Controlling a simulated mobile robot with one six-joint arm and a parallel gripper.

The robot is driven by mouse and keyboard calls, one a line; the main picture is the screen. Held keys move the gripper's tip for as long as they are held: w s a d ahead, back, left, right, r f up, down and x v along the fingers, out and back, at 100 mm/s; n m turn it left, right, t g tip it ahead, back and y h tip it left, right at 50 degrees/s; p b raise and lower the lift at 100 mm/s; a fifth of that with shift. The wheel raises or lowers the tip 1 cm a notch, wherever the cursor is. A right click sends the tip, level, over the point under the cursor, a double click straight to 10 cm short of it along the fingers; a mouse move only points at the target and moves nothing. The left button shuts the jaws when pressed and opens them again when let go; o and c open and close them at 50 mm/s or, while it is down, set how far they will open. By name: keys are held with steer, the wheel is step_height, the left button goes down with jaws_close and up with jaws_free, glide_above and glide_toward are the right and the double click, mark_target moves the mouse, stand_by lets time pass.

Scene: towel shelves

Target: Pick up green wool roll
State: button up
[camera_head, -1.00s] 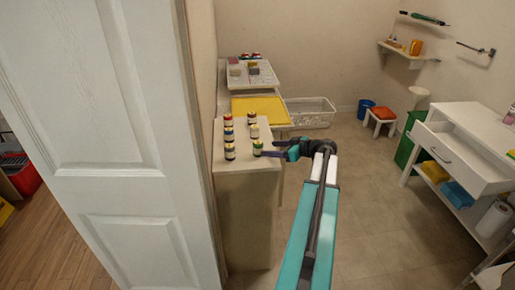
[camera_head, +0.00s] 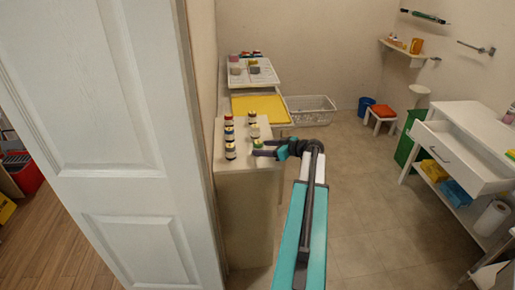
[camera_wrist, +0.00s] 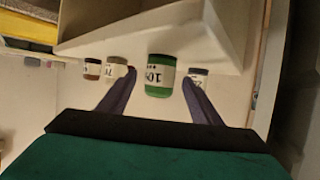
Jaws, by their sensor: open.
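The green wool roll (camera_wrist: 160,76) is a small upright cylinder with a white label and a green band. In the wrist view it stands between the fingers of my gripper (camera_wrist: 159,78), which are open, one on each side. I see no clear contact between fingers and roll. In the head view my gripper (camera_head: 262,150) reaches in from the right at the green roll (camera_head: 257,144), at the right front edge of the white cabinet top (camera_head: 241,158). The roll is partly covered there by the fingers.
One roll (camera_wrist: 198,75) is just beside the right finger in the wrist view. A yellow tray (camera_head: 258,108) lies behind.

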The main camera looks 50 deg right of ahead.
mark_target(257, 141)
steer(key=p+x, duration=0.1)
steer(key=x, duration=0.1)
steer(key=shift+w, duration=0.45)
steer(key=shift+w+a+f, duration=0.15)
steer(key=shift+w+f, duration=0.1)
steer(key=shift+w, duration=0.05)
steer(key=c, duration=1.2)
steer(key=shift+o, duration=0.2)
steer(key=shift+r, duration=0.2)
steer(key=shift+r+b, duration=0.9)
steer(key=shift+r, duration=0.6)
steer(key=s+r+b, duration=0.1)
steer(key=s+b, duration=0.4)
steer(key=s, duration=1.1)
steer(key=shift+d+r, duration=0.3)
steer(key=shift+r, duration=0.05)
